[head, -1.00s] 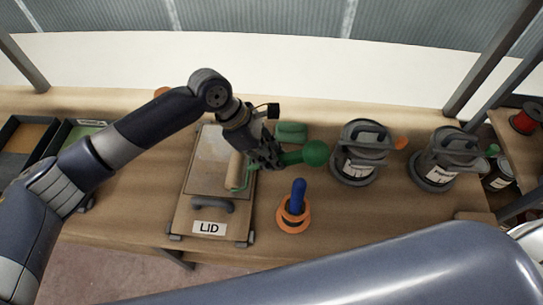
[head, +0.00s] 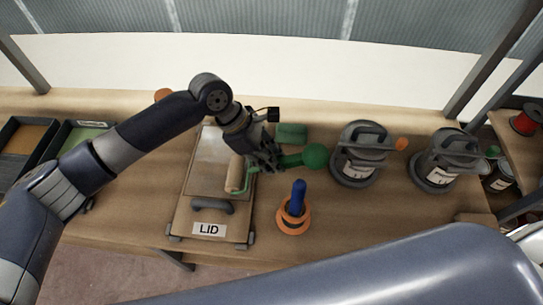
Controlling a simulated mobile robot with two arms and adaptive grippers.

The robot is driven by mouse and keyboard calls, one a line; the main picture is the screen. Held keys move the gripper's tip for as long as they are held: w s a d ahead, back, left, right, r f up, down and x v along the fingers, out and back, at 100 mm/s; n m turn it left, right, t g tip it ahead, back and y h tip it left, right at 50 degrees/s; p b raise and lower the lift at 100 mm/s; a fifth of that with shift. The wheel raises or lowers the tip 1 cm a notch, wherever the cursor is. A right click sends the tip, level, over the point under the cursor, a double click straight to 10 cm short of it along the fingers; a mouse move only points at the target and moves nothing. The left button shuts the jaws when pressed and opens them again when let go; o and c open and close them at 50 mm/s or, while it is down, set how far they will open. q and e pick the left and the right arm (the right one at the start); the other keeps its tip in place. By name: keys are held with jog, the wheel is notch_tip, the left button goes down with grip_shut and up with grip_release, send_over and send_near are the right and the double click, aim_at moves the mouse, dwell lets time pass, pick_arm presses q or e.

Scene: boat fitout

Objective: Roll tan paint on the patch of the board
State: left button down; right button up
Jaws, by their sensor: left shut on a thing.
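My left gripper (head: 268,158) is shut on the green handle of the paint roller (head: 300,158). The roller's tan sleeve (head: 235,174) is over the right part of the board (head: 190,216), which carries a "LID" label and a dark grey handle. A paler grey patch (head: 209,160) covers the upper part of the board. I cannot tell whether the sleeve touches the board. The gripper hides part of the roller frame. My right gripper is not in view.
A blue-handled tool in an orange ring (head: 294,213) stands right of the board. A green block (head: 292,132) lies behind the roller. Two lidded grey cans (head: 358,158) (head: 443,163) stand to the right. Trays (head: 78,140) (head: 25,139) sit at the left.

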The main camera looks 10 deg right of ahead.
pick_arm(q)
jog(key=shift+f, duration=0.65)
jog(key=shift+d, duration=0.1)
jog(key=shift+s+d+r+p, duration=0.15)
jog(key=shift+d+p, duration=0.3)
jog(key=shift+s+d+r+p, duration=0.1)
jog(key=shift+s+d+p, duration=0.05)
jog(key=shift+d+p, duration=0.3)
jog(key=shift+d+f, duration=0.15)
jog(key=shift+d, duration=0.1)
jog(key=shift+s, duration=0.1)
jog(key=shift+w+a+p, duration=0.2)
jog(key=shift+a+p, duration=0.2)
jog(key=shift+a, duration=0.1)
jog(key=shift+w+a+p, duration=0.15)
jog(key=shift+a+p, duration=0.2)
jog(key=shift+a, duration=0.35)
jog(key=shift+f, duration=0.15)
